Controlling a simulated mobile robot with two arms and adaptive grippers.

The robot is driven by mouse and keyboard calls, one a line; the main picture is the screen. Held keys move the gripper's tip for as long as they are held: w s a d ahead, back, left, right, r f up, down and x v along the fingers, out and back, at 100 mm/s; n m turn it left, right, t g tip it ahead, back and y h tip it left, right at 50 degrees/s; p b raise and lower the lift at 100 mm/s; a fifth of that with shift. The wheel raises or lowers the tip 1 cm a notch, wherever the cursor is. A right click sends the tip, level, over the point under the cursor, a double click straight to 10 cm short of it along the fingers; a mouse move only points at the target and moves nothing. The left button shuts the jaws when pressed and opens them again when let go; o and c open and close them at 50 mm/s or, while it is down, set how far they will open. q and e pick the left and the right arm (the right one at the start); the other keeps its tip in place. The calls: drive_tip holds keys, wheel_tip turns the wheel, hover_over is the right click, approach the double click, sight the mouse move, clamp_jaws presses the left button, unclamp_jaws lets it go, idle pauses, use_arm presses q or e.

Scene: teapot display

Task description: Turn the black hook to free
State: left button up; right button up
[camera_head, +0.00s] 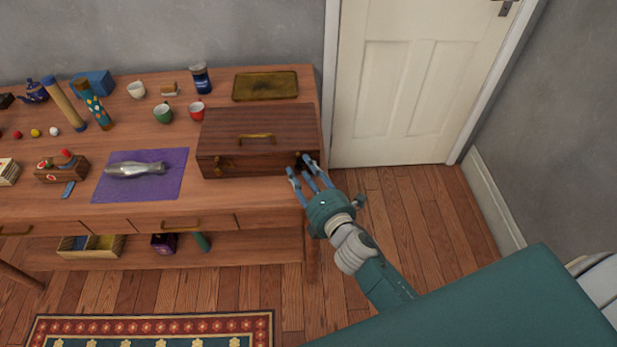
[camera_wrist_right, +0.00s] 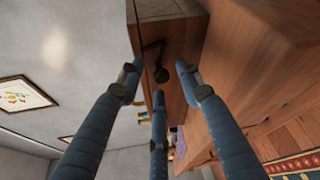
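A dark brown wooden box (camera_head: 222,158) with a brass handle (camera_head: 256,138) on its lid stands closed at the right end of the table. A black hook (camera_wrist_right: 154,62) shows on the box front in the right wrist view, with a rounded lower end. In the head view it is mostly hidden by my fingers. My right gripper (camera_head: 306,170) is at the box's front right corner. Its three blue fingers are spread and empty in the right wrist view (camera_wrist_right: 157,80), around the hook's line of sight. I cannot tell whether any finger touches it. My left gripper is not in view.
A purple cloth (camera_head: 111,183) with a silver vase-like object (camera_head: 135,169) lies left of the box. A tray (camera_head: 265,86), a jar (camera_head: 201,78) and cups stand behind. The table's front edge is just below the box; open floor lies to the right.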

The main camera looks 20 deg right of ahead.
drive_tip(key=s+d+r, duration=0.1)
drive_tip(key=s+r, duration=0.1)
drive_tip(key=s, duration=0.9)
drive_tip(key=shift+s, duration=0.3)
drive_tip(key=s+f+m+g, duration=0.3)
drive_tip(key=s+f+m, duration=0.1)
drive_tip(key=f, duration=0.7)
drive_tip(key=s+d+f+m+g, duration=0.1)
drive_tip(key=s+f+m+g, duration=0.2)
drive_tip(key=f, duration=0.9)
drive_tip(key=s+f+m+g, duration=0.2)
drive_tip(key=s+f+m, duration=0.3)
drive_tip(key=f, duration=0.6)
drive_tip(key=s+d+f+m+g, duration=0.1)
drive_tip(key=s+f+m+g, duration=0.1)
drive_tip(key=s+f, duration=0.3)
drive_tip(key=s+d+f+m+g+h, duration=0.1)
drive_tip(key=s+f+m, duration=0.3)
drive_tip(key=s, duration=0.8)
drive_tip(key=s+d+f+m+g, duration=0.1)
drive_tip(key=s+f+m+g, duration=0.2)
drive_tip(key=s+f, duration=0.4)
drive_tip(key=shift+s+d+f+g, duration=0.2)
drive_tip(key=shift+s+f+g, duration=0.3)
drive_tip(key=shift+s, duration=0.6)
drive_tip(key=shift+r, duration=0.15)
